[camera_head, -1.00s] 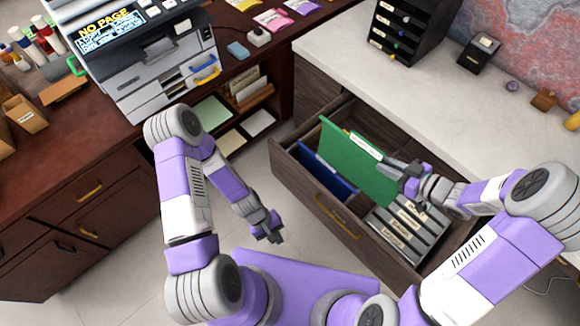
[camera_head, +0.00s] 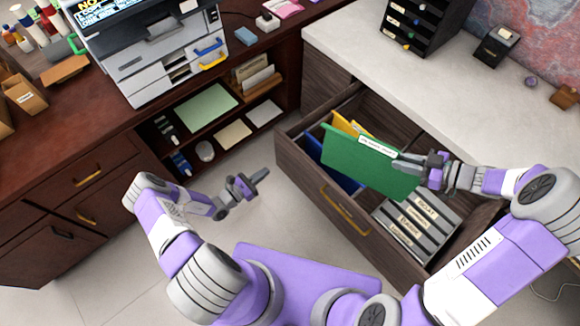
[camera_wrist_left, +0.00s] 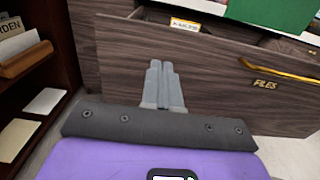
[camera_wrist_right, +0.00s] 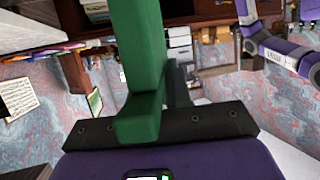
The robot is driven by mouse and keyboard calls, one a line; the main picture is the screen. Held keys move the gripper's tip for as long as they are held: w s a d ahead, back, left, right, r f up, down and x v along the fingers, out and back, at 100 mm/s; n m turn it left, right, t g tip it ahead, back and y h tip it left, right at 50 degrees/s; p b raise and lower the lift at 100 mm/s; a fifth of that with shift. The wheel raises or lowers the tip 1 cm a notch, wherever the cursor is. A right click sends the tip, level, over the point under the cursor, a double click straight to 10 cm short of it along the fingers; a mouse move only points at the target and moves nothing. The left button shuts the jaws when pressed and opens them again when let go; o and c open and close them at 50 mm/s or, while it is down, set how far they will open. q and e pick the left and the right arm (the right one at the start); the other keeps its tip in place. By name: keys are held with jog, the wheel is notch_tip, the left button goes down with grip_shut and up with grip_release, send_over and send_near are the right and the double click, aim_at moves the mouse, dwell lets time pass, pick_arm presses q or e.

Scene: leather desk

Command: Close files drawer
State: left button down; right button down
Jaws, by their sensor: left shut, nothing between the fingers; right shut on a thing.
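The files drawer (camera_head: 318,190) is pulled open under the pale counter. Its yellow handle (camera_head: 345,210) is on the front panel, and the left wrist view shows that handle (camera_wrist_left: 281,72) above a "FILES" label. My right gripper (camera_head: 408,164) is shut on a green folder (camera_head: 365,167), held over the open drawer; the folder (camera_wrist_right: 140,60) fills the middle of the right wrist view. My left gripper (camera_head: 262,175) is shut and empty, apart from the drawer front and left of it. In the left wrist view its fingers (camera_wrist_left: 163,85) point towards the drawer's wooden front.
Blue and yellow folders (camera_head: 343,122) and grey labelled binders (camera_head: 417,220) stand in the drawer. A printer (camera_head: 160,55) sits on the dark desk at left, above open shelves (camera_head: 210,110). A black organizer (camera_head: 425,22) stands on the counter (camera_head: 390,75). Floor left of the drawer is clear.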

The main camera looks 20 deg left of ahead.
aim_at(294, 151)
pick_arm(q)
jog(key=b+x, duration=0.1)
jog(key=x, duration=1.1)
jog(key=shift+s+d, duration=0.1)
jog(key=shift+w+d, duration=0.1)
jog(key=shift+w, duration=0.15)
jog(key=shift+w, duration=0.1)
